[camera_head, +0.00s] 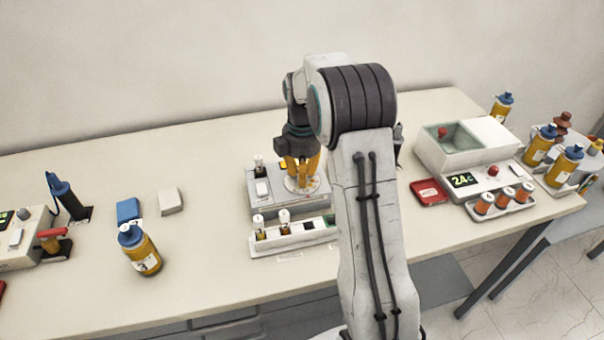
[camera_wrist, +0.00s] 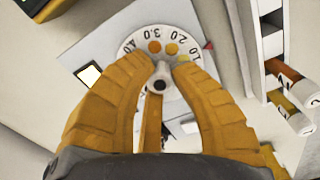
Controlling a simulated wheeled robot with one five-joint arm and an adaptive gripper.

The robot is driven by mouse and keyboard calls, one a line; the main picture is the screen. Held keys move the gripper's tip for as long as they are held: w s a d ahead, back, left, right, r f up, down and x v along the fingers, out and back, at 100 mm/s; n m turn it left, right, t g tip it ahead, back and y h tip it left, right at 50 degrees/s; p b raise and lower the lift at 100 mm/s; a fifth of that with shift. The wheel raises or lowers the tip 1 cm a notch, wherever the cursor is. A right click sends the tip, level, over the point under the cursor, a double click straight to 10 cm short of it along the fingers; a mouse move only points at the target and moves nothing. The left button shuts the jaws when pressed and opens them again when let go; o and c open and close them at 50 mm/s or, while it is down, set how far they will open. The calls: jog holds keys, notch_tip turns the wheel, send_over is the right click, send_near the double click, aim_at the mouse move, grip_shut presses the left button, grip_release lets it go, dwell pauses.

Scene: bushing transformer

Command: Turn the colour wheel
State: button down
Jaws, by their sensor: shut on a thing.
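The colour wheel (camera_wrist: 153,33) is a pale round dial with printed numbers 4.0, 3.0, 2.0 and 1.0 and coloured dots in yellow and orange tones. It sits on a grey-white device (camera_head: 260,205) at the middle of the table. A small red pointer (camera_wrist: 209,45) lies by the wheel's right rim, near the 1.0. My gripper (camera_wrist: 161,68) has yellow-orange fingers and comes down over the wheel. It is shut on the wheel's central knob, and its fingers hide the near part of the dial. In the head view my gripper (camera_head: 299,180) partly covers the wheel.
A vial rack (camera_head: 295,236) stands in front of the device. A yellow bottle with a blue cap (camera_head: 141,252) stands at left. A red tray (camera_head: 429,192) and a bath unit (camera_head: 465,146) are at right. Bare table lies between the bottle and the device.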

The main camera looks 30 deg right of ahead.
jog(key=shift+m, duration=0.3)
jog(key=shift+s+f+m, duration=0.1)
jog(key=shift+f+m, duration=0.05)
jog(key=shift+m, duration=2.95)
jog(key=c, duration=1.1)
grip_release()
jog(key=shift+o, duration=0.2)
jog(key=shift+r, duration=0.2)
notch_tip(320, 180, up, 12)
